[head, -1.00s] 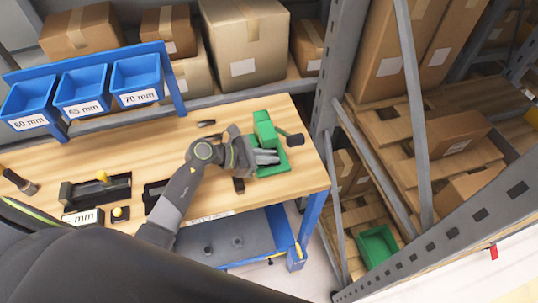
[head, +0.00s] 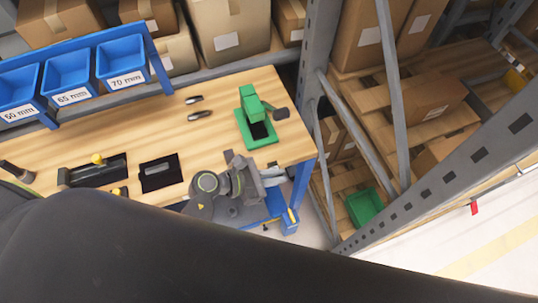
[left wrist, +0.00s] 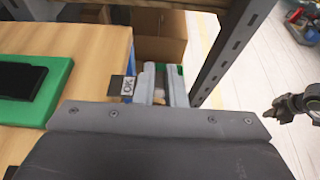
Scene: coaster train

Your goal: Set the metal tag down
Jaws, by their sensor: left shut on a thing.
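My left gripper (head: 273,183) is beyond the front edge of the wooden bench near its right corner, above the blue lower part. In the left wrist view its two grey fingers (left wrist: 161,86) stand a little apart, shut on the metal tag, which is mostly hidden between them. Two small metal pieces (head: 193,100) (head: 200,115) lie on the bench. A dark plate with a white marked label (left wrist: 127,87) shows beside the left finger. My right gripper (left wrist: 285,106) appears at the right of the left wrist view, too small to judge its jaws.
A green press (head: 257,125) with a dark handle stands at the bench's right end. A black tray (head: 160,173) and a longer dark fixture (head: 92,170) lie to the left. Blue labelled bins (head: 120,62) hang behind. A grey shelf post (head: 318,50) rises close on the right.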

